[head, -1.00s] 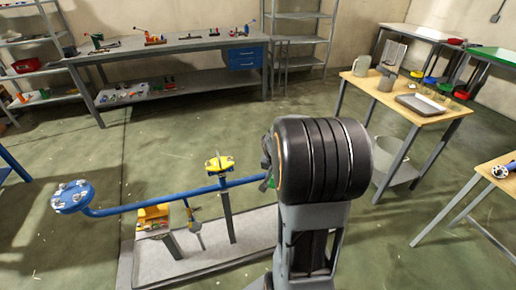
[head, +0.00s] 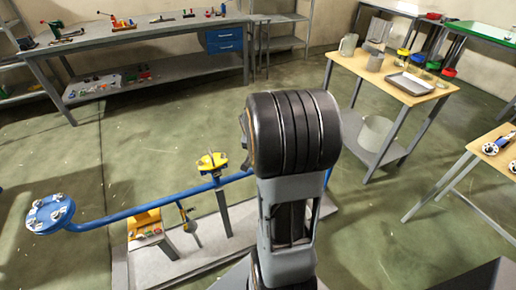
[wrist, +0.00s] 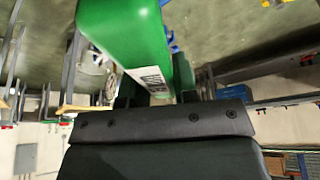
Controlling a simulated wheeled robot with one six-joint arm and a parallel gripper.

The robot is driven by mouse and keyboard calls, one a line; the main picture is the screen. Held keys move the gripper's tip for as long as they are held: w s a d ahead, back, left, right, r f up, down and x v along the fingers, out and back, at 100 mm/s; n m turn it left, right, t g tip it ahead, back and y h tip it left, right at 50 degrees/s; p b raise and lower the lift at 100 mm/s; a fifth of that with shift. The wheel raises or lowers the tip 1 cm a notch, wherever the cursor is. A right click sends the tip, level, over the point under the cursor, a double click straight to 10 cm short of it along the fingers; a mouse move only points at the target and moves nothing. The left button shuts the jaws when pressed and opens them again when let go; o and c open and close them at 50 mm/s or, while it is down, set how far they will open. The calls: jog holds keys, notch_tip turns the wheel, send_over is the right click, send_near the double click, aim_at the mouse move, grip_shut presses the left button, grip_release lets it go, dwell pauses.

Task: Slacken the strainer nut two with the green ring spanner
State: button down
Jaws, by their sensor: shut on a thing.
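My gripper (wrist: 165,98) is shut on a green tool, the green ring spanner (wrist: 125,35), in the wrist view. The spanner runs up out of the top of that view, and its ring end is not clear. In the head view my arm hides the gripper and spanner. A blue pipe (head: 140,213) carries a round blue flange (head: 36,216) with several metal nuts at the left. A yellow fitting (head: 213,162) sits on the pipe nearer my arm. I cannot tell which nut is strainer nut two.
The pipe stands on posts over a pale grey base (head: 160,270), with a yellow box (head: 144,222) on it. A grey workbench (head: 130,45) stands at the back. A wooden table (head: 385,72) with a tray stands right. Green floor lies open between them.

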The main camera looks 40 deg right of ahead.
jog(key=shift+f+b, duration=0.2)
jog(key=shift+b, duration=0.2)
jog(key=shift+f+b, duration=1.75)
jog(key=shift+f, duration=0.05)
jog(key=shift+a+f+b, duration=0.1)
jog(key=shift+f+b, duration=1.65)
jog(key=shift+b, duration=0.3)
jog(key=shift+s+r, duration=0.1)
jog(key=shift+s+d+n+t+y+p, duration=0.35)
jog(key=shift+s+d+n+p, duration=0.8)
jog(key=shift+p, duration=1.1)
jog(key=shift+w+a, duration=0.1)
jog(key=shift+w, duration=0.05)
